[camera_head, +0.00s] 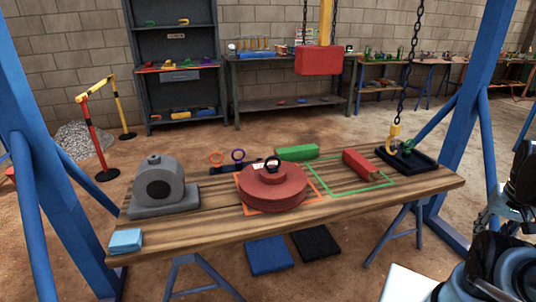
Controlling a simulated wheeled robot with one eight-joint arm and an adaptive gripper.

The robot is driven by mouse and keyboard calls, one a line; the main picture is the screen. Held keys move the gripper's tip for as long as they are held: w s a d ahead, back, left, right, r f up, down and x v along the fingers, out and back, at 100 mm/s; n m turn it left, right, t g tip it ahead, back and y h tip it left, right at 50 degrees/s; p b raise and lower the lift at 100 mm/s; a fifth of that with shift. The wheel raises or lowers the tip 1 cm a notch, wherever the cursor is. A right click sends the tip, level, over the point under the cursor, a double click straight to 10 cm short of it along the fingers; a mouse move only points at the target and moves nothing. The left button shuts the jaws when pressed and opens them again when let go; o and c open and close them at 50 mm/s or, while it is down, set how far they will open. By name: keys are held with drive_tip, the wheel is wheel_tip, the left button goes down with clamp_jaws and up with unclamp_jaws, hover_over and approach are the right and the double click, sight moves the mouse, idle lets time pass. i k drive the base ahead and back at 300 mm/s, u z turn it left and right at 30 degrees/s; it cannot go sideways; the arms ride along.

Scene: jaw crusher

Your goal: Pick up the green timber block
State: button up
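The green timber block (297,153) lies flat near the back edge of the wooden bench (225,228), behind the red round stacked part. It looks long and low, with its long side running roughly left to right. Nothing covers its top, and it stands apart from the red block. Parts of my arm show at the right edge of the picture, well away from the block. No gripper fingers can be made out there.
A red stepped disc (272,193) sits in an orange outline. A red block (362,163) lies by a green outline (372,188). A black tray (420,160) sits below a hanging chain hook (393,133). A grey housing (160,184) and blue cloth (126,240) are at left.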

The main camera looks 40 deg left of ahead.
sight(293, 153)
drive_tip(key=u, duration=0.5)
drive_tip(key=i, duration=0.8)
drive_tip(key=u, duration=1)
drive_tip(key=i, duration=0.35)
drive_tip(key=u, duration=0.2)
